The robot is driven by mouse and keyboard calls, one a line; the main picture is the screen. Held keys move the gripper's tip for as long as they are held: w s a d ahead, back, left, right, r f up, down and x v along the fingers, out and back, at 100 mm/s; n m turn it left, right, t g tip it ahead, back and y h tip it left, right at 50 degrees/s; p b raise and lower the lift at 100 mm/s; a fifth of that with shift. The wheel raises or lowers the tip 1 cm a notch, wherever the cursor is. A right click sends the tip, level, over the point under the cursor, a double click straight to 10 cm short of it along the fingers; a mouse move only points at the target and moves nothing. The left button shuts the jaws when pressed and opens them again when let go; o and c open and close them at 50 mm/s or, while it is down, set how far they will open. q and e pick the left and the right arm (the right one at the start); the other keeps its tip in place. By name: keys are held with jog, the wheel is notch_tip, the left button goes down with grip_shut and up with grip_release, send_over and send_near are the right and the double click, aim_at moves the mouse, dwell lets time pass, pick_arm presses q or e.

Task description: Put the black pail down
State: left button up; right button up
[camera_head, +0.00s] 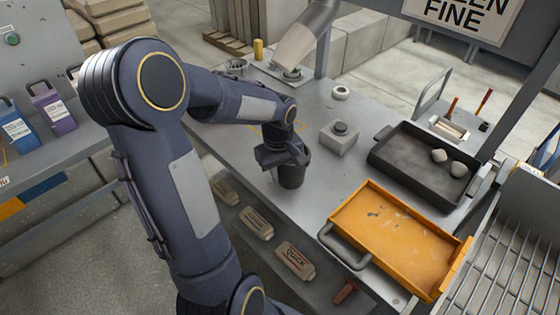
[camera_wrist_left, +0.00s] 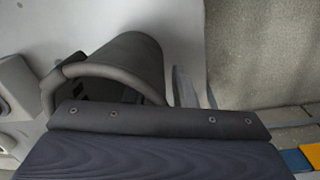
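The black pail (camera_head: 292,174) is upright over the front part of the grey metal bench (camera_head: 225,130), below my left gripper (camera_head: 283,155). My left gripper appears shut on the pail at its top; the fingertips are hidden. In the left wrist view, the pail (camera_wrist_left: 130,62) with its curved handle (camera_wrist_left: 105,68) is close against the dark gripper body, which covers part of it. I cannot tell whether the pail's bottom touches the bench. My right gripper is not in view.
A grey block with a knob (camera_head: 339,136) and a white ring (camera_head: 341,93) are behind the pail. An orange tray (camera_head: 400,240) and a black tray (camera_head: 425,165) lie to the right. Bare bench surrounds the pail.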

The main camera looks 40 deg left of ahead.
pick_arm(q)
notch_tip(320, 180, up, 12)
jog(key=s+d+f+m+t+h, duration=0.2)
jog(key=s+d+m+t, duration=0.3)
jog(key=s+d+m, duration=0.7)
jog(key=s+d+h, duration=0.1)
jog(key=s+d, duration=0.1)
jog(key=d, duration=0.1)
jog(key=shift+s+h, duration=0.3)
jog(key=shift+d+f, duration=0.1)
